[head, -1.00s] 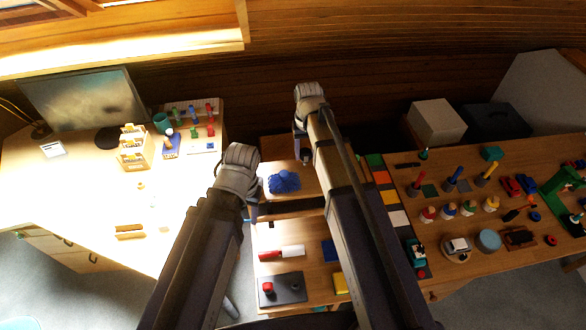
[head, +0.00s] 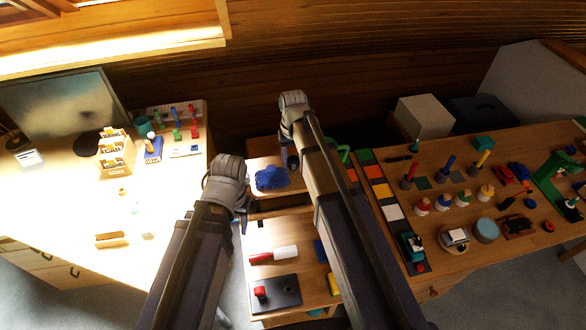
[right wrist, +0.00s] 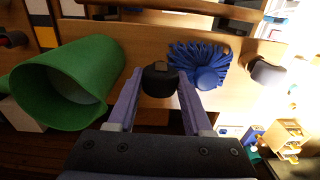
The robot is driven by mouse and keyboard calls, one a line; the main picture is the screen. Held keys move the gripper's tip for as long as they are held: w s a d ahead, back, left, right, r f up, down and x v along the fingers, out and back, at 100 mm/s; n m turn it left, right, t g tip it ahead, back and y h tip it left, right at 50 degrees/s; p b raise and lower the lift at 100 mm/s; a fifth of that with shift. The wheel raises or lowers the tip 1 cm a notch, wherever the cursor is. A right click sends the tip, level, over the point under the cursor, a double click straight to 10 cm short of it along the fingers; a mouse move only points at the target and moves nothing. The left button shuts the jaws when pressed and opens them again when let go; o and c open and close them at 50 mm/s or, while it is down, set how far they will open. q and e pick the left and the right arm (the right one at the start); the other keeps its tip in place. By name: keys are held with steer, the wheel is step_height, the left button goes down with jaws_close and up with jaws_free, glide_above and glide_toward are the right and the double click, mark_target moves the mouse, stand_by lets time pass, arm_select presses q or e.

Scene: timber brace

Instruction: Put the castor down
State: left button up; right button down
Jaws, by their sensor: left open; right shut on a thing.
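In the right wrist view my right gripper (right wrist: 158,98) is shut on the castor (right wrist: 160,82), a small black rounded piece with a grey top between the fingertips. It is held over the wooden tabletop; I cannot tell whether it touches. In the head view my right gripper (head: 291,160) is over the back of the small middle table (head: 256,204), and the castor cannot be made out there. My left gripper (head: 243,218) is open and empty, at that table's left edge.
A blue bristly object (right wrist: 205,62) lies just right of the castor. A green cup-shaped container (right wrist: 68,88) is on its left. A red-and-white roller-like piece (head: 272,255) and a dark plate (head: 276,293) lie nearer the front. A long, crowded table (head: 450,190) stands to the right.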

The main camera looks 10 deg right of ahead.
mark_target(293, 166)
steer(key=shift+f+b, duration=1.1)
steer(key=shift+f, duration=0.4)
steer(key=shift+f, duration=0.1)
steer(key=shift+f+b, duration=0.25)
steer(key=shift+b, duration=0.15)
steer(key=shift+c, duration=1.6)
jaws_free()
steer(key=shift+r, duration=0.2)
